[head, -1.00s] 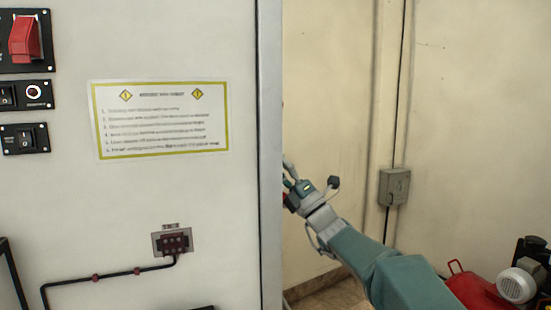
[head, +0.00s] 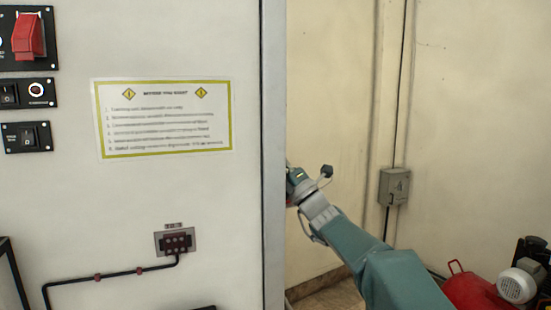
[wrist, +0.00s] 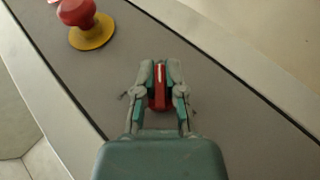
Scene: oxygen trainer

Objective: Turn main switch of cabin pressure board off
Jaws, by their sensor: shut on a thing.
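In the wrist view a red switch knob (wrist: 159,92) with a white line stands on a dark grey panel (wrist: 105,95). My gripper (wrist: 160,68) is shut on this knob, with one finger on each side. The white line points up the picture, nearly straight. In the head view my gripper (head: 292,180) is at the right edge of the large cabinet, and its fingertips and the knob are hidden behind that edge. No label for the knob can be read.
A red mushroom button (wrist: 76,12) on a yellow disc stands up left of my gripper in the wrist view. The cabinet's front (head: 150,200) carries switches and a notice (head: 165,118). A red machine (head: 470,290) stands at lower right.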

